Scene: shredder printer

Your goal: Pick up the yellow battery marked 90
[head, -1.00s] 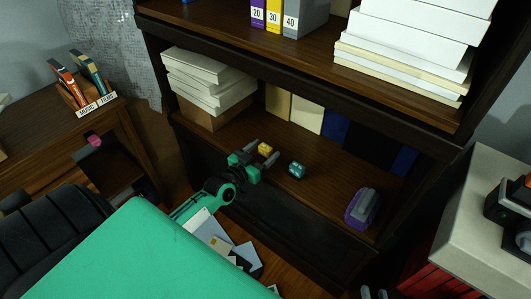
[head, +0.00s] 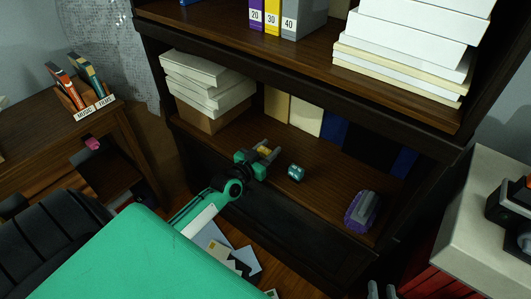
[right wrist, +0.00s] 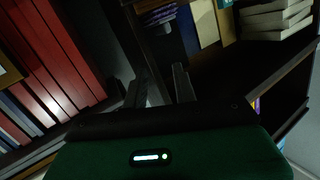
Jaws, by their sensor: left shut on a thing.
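The yellow battery (head: 264,150) is on the lower shelf of the dark bookcase in the head view, largely hidden between my left gripper's fingers. Its marking is too small to read. My left gripper (head: 265,147) is green and grey, reaches in from the front of the shelf, and is shut on the yellow battery. I cannot tell whether the battery is clear of the shelf board. My right gripper (head: 381,291) is at the bottom edge of the head view; in the right wrist view its fingers (right wrist: 162,88) are apart with nothing between them.
A teal battery-like block (head: 296,172) stands just right of my left gripper. A purple and grey object (head: 362,209) sits at the shelf's right end. Stacked white books (head: 205,82) on a box stand at the left. Bare shelf lies between the teal and purple things.

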